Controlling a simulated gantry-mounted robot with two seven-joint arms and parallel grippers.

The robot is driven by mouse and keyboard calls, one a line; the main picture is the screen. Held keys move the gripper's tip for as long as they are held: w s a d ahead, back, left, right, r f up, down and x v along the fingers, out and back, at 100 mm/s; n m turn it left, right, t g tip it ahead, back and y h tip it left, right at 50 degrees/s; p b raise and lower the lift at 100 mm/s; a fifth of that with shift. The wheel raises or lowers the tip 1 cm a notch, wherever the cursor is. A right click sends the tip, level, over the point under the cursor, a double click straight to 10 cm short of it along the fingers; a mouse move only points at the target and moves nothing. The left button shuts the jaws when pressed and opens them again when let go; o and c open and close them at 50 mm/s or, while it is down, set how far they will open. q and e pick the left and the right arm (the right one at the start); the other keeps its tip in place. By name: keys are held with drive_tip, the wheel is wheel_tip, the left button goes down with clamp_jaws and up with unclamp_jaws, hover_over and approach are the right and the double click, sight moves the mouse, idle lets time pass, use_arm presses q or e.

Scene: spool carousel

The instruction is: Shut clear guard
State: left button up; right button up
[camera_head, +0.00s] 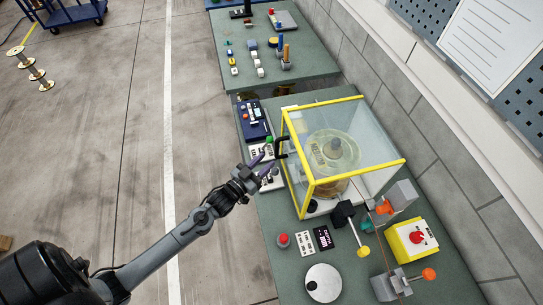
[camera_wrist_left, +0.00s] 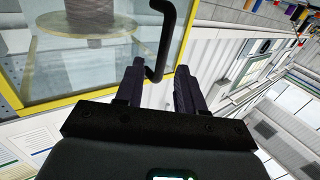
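The clear guard (camera_head: 297,176) is a see-through box with yellow edges over the spool carousel (camera_head: 333,150) on the green bench. I cannot tell for sure how far it stands open. Its black handle (camera_head: 281,147) sticks out on the left side. The handle (camera_wrist_left: 166,35) also shows in the left wrist view, with its bent end in the gap between my fingertips. My left gripper (camera_head: 264,162) is at the handle from the left. In the left wrist view the gripper (camera_wrist_left: 158,82) is open, its fingers apart. Contact with the handle is unclear. My right gripper is out of view.
A blue control unit (camera_head: 254,119) lies behind my left gripper. A red button (camera_head: 283,240), a grey disc (camera_head: 323,283) and a yellow box with a red stop button (camera_head: 413,240) are at the front. A wall closes off the right; the floor at left is mostly free.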

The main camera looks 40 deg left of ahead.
use_arm(q)
drive_tip(key=shift+s+a, duration=0.1)
drive_tip(key=shift+s, duration=1.7)
drive_tip(key=s+d+r+n+g+p, duration=0.1)
drive_tip(key=s+d+r+g+p, duration=0.35)
drive_tip(key=d+r, duration=0.35)
drive_tip(key=s+d+f+m+g+p, duration=0.1)
drive_tip(key=s+d+m+g, duration=0.1)
drive_tip(key=s+g, duration=0.8)
drive_tip(key=s, duration=0.5)
drive_tip(key=shift+d+y+p, duration=0.25)
drive_tip(key=shift+y+p, duration=0.05)
drive_tip(key=shift+y, duration=0.1)
